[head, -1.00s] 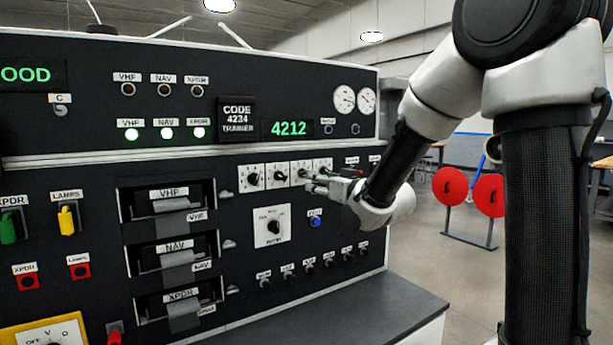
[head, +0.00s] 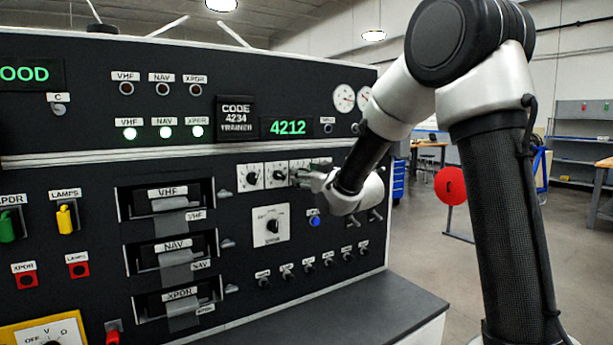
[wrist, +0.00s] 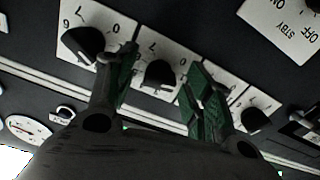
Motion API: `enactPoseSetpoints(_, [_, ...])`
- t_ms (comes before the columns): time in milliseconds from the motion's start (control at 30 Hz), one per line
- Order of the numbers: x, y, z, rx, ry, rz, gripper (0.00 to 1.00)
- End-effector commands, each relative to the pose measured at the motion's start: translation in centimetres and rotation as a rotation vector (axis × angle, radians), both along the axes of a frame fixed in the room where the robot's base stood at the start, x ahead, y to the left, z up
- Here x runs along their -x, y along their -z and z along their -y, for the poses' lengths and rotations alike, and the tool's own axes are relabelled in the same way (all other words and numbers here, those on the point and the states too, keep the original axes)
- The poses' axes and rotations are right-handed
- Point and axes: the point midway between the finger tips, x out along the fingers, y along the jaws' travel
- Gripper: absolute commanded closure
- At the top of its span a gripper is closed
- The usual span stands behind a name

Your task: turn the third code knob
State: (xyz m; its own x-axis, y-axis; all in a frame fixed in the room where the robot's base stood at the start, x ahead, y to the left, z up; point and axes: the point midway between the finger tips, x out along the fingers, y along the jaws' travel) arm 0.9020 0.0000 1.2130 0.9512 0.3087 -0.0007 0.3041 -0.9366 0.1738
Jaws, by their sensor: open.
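The code knobs are black pointer knobs on white plates in a row on the dark panel. The third code knob (wrist: 160,74) shows in the wrist view, between my two fingers. My gripper (wrist: 160,66) is open, with one green-padded finger on each side of it. I cannot tell whether the fingers touch it. The fourth knob (wrist: 84,42) is left of it in that upside-down view. In the head view my gripper (head: 312,176) covers the right end of the row; the first (head: 250,176) and second (head: 276,173) knobs are clear. The green display (head: 289,127) reads 4212.
Below the row are a selector knob (head: 271,226), a blue button (head: 314,220) and several small knobs (head: 308,264). A grey shelf (head: 385,315) juts out below the panel. Open floor lies to the right.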

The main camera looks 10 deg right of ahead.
Motion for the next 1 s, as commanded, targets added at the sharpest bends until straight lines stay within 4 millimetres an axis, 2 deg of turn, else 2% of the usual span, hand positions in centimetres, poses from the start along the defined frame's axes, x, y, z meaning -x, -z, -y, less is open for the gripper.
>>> enactPoseSetpoints(167, [0.01, -0.02, -0.01, 0.0, 0.0, 0.0, 0.48])
enactPoseSetpoints(400, [0.02, -0.03, -0.01, 0.0, 0.0, 0.0, 0.92])
enactPoseSetpoints(433, [0.02, -0.02, -0.01, 0.0, 0.0, 0.0, 0.94])
enactPoseSetpoints(767, [0.04, -0.03, -0.01, -0.033, 0.0, -0.011, 0.94])
enactPoseSetpoints(1000, [0.04, -0.04, -0.03, -0.16, 0.0, -0.052, 0.94])
